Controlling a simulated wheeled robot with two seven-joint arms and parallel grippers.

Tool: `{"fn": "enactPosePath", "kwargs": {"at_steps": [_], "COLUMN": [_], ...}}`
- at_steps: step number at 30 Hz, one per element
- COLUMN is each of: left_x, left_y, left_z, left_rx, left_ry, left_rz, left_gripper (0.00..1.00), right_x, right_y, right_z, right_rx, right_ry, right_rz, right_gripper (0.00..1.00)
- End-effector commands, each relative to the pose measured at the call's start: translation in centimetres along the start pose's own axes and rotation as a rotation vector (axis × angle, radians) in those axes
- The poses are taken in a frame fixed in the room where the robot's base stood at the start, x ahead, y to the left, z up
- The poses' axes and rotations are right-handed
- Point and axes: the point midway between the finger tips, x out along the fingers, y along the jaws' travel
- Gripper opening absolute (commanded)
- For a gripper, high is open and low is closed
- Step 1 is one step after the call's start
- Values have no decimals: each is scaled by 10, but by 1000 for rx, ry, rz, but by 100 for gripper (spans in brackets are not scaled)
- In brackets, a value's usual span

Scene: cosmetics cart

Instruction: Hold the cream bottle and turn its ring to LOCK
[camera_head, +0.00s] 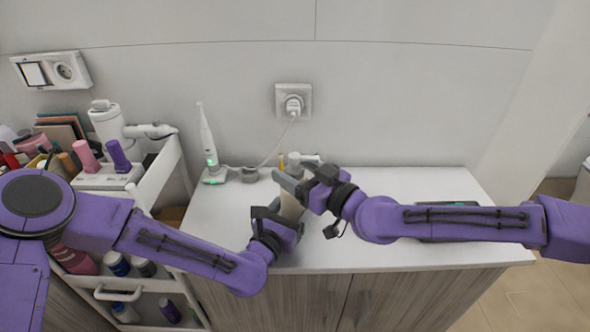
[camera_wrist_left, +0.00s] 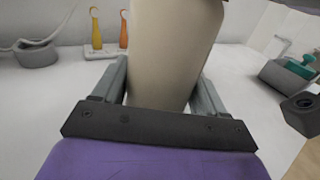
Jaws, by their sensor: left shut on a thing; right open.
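The cream bottle (camera_head: 291,207) stands out pale between my two grippers at the middle of the white counter in the head view. In the left wrist view the bottle (camera_wrist_left: 172,50) is a large beige body between the two grey fingers. My left gripper (camera_head: 284,216) is shut on its lower body; it also shows in the left wrist view (camera_wrist_left: 162,88). My right gripper (camera_head: 298,182) is open at the bottle's upper end, its fingers close around the top; contact cannot be told. The ring and its LOCK mark are hidden.
An electric toothbrush (camera_head: 208,140) stands on its charger at the counter's back left. A wall socket (camera_head: 293,101) has a plug and cord. A cart (camera_head: 160,172) with cosmetics is at left. A dark-edged tray (camera_head: 448,206) lies partly under my right arm. The counter's front is clear.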

Motion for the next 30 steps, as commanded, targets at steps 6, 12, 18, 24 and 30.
{"fn": "enactPosePath", "kwargs": {"at_steps": [6,12,18,24,30], "left_x": [0,0,0,0,0], "left_y": [0,0,0,0,0], "left_z": [0,0,0,1,0], "left_rx": [0,0,0,-1,-1], "left_ry": [-1,-1,-1,-1,0], "left_rz": [-1,-1,0,0,-1], "left_gripper": [25,25,25,25,26], "right_x": [3,2,2,3,4], "right_y": [0,0,0,0,-4], "right_z": [0,0,0,-1,-2], "right_rx": [1,1,2,5,9], "right_ry": [-1,-1,0,7,12], "right_rz": [-1,-1,-3,-38,-135], "right_gripper": [69,24,17,17,17]}}
